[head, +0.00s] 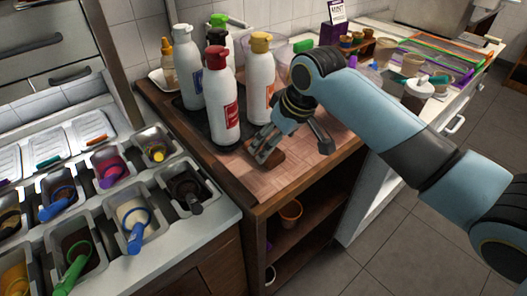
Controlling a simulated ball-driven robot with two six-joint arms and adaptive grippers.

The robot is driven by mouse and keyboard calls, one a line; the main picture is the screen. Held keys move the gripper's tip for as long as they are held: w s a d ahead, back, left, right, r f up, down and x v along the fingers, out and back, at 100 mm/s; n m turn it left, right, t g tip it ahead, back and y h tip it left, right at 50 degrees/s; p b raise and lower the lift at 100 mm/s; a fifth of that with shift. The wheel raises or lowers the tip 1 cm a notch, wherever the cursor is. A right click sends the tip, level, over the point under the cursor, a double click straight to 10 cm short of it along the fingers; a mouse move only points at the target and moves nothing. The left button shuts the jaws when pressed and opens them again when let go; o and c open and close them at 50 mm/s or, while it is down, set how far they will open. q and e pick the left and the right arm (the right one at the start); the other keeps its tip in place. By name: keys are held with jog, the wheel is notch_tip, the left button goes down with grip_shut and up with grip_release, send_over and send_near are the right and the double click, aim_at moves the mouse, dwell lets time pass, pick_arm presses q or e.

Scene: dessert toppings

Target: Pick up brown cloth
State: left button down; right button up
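A small dark brown piece (270,158), which looks like the brown cloth, lies on the reddish-brown wooden counter top (285,184), in front of the white bottles. My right gripper (293,147) reaches down from the right, low over the counter. Its two fingers are spread apart. The left finger is over or against the brown piece and hides part of it; I cannot tell whether they touch. The right finger is to the right of it, over bare counter. My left gripper is not in view.
Topping tubs with coloured scoops (135,222) fill the station at left. The counter's front strip is clear.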

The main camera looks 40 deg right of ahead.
jog(key=x, duration=0.5)
jog(key=shift+f, duration=0.2)
jog(key=shift+s+d, duration=0.1)
jog(key=c, duration=1.2)
jog(key=shift+r, duration=0.1)
